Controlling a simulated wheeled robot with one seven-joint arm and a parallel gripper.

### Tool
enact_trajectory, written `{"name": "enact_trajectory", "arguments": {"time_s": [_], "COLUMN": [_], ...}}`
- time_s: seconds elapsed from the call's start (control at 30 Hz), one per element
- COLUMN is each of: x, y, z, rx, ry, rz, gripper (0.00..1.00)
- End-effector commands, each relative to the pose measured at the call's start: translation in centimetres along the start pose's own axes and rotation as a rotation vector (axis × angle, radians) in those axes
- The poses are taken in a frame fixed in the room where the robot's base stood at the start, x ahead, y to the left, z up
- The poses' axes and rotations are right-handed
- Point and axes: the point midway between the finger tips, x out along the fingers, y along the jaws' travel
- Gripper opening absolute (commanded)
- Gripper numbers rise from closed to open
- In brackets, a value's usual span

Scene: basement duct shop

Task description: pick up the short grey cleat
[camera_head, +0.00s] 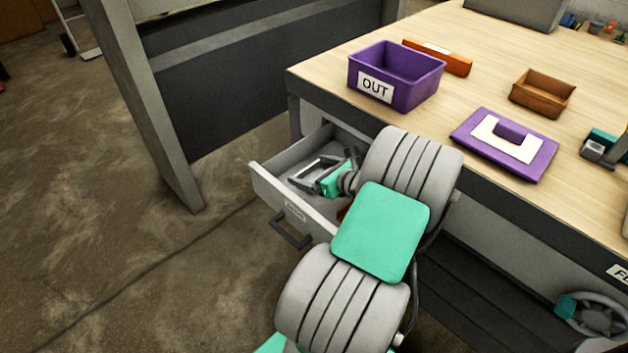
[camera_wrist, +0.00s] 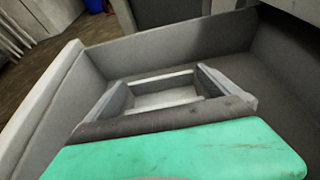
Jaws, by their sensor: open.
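My gripper (camera_head: 308,171) is inside the open drawer (camera_head: 268,190) under the workbench, with its jaws apart. In the wrist view, the two fingers of my gripper (camera_wrist: 162,80) reach forward over the drawer floor. A pale grey piece (camera_wrist: 165,98) shows between the fingers, and it looks like the short grey cleat. I cannot tell whether the fingers touch it. The dark roll and green body of my gripper hide the near part of the drawer in that view. In the head view the cleat cannot be made out clearly.
Drawer walls (camera_wrist: 105,62) stand close around my gripper. On the bench are a purple OUT bin (camera_head: 412,88), an orange bar (camera_head: 450,60), a brown tray (camera_head: 556,88) and a purple lidded thing (camera_head: 470,138). A grey upright (camera_head: 150,110) stands left.

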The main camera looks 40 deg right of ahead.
Motion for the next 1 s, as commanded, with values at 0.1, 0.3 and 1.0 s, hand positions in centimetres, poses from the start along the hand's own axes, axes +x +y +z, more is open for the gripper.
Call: {"name": "enact_trajectory", "arguments": {"time_s": [0.1,0.3,1.0], "x": [2.1,2.5,2.5], "y": [0.1,0.0,0.0], "z": [-0.3,-0.1,-0.1], "rx": [0.000,0.001,0.001], "ry": [0.000,0.000,0.000], "rz": [0.003,-0.001,-0.001], "gripper": [1.00,1.00,0.51]}}
